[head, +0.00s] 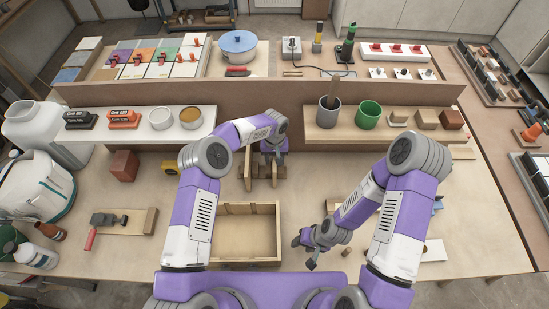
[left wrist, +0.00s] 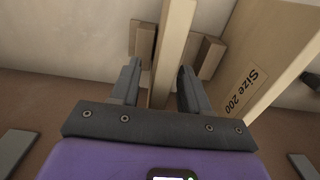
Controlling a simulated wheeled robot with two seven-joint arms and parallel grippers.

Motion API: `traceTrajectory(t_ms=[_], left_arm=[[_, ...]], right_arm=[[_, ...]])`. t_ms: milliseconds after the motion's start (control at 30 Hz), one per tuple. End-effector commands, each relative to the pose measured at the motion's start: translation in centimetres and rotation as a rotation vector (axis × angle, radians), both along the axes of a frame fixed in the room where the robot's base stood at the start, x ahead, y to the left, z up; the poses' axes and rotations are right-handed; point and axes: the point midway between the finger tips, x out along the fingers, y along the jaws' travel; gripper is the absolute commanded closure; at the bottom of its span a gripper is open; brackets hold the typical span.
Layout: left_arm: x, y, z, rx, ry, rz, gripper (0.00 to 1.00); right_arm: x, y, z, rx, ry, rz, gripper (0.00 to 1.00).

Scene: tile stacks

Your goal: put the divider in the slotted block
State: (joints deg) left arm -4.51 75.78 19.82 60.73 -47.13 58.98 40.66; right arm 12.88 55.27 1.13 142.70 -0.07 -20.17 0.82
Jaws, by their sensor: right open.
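The divider is most likely the thin upright wooden slat (left wrist: 172,45) in the left wrist view. It stands between short wooden pieces (left wrist: 211,58) that look like the slotted block, which also shows in the head view (head: 262,183). How deep the slat sits is hidden. My left gripper (left wrist: 160,78) has a finger on each side of the slat, with visible gaps, so it looks open around it. In the head view my left gripper (head: 267,163) is low behind the open wooden box. My right gripper (head: 306,250) is open and empty right of that box.
A wooden panel marked "Size 200" (left wrist: 262,70) stands close beside my left gripper. The open wooden box (head: 242,256) lies in front. Raised shelves (head: 310,138) with cups and blocks stand behind. A clamp on a board (head: 140,222) lies left.

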Motion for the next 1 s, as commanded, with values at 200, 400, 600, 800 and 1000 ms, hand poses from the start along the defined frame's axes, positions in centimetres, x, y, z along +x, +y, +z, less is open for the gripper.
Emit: traceTrajectory(t_ms=[200,400,600,800,1000], left_arm=[[0.0,0.0,0.2,0.000,0.000,0.000,0.54],[0.2,0.0,3.0,0.000,-0.005,0.001,0.54],[0.1,0.0,7.5,0.000,-0.005,0.000,0.54],[0.1,0.0,10.9,0.001,-0.003,0.000,0.54],[0.0,0.0,12.3,0.000,-0.001,0.000,0.54]], right_arm=[[0.0,0.0,0.3,0.000,0.000,0.000,0.53],[0.0,0.0,0.2,0.000,0.000,0.000,0.53],[0.0,0.0,-0.1,0.000,0.000,0.000,0.53],[0.0,0.0,-0.2,0.000,0.000,0.000,0.53],[0.0,0.0,-0.2,0.000,0.000,0.000,0.53]])
